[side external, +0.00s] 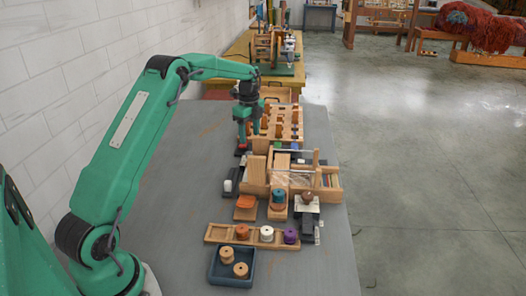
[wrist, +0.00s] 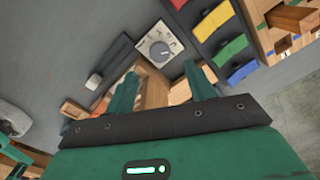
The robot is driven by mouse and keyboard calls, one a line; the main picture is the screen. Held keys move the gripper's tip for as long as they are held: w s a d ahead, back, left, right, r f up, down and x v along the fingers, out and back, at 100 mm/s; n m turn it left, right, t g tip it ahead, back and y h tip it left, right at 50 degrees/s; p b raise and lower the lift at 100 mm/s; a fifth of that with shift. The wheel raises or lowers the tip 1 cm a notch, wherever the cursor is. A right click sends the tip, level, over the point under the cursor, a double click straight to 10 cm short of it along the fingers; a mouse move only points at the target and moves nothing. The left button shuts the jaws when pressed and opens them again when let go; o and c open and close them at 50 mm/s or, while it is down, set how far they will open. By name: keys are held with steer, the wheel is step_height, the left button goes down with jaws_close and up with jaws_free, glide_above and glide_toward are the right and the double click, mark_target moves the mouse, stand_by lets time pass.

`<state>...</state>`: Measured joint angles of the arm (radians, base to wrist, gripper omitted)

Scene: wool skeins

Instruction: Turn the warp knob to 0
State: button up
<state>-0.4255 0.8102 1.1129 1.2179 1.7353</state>
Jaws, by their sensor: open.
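The warp knob (wrist: 160,47) is a round grey dial on a pale square plate with dark marks around it, in the upper middle of the wrist view. The marks are too small to read, so I cannot tell its setting. My gripper (wrist: 161,72) is open, with its two green fingers apart and nothing visible held between them. In the wrist view the knob shows just beyond the fingertips, between their lines. In the side view my gripper (side external: 248,137) hangs over the far part of the table, and I cannot make out the knob there.
Red, yellow, green and blue pieces (wrist: 229,47) lie in a dark row right of the knob. A wooden pegged rack (side external: 285,115) stands near the gripper. A wooden loom box (side external: 255,172) is nearer the camera, with spools (side external: 266,233) in front. The table's left side is clear.

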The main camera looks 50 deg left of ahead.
mark_target(250, 153)
steer(key=shift+f, duration=3.6)
steer(key=c, duration=1)
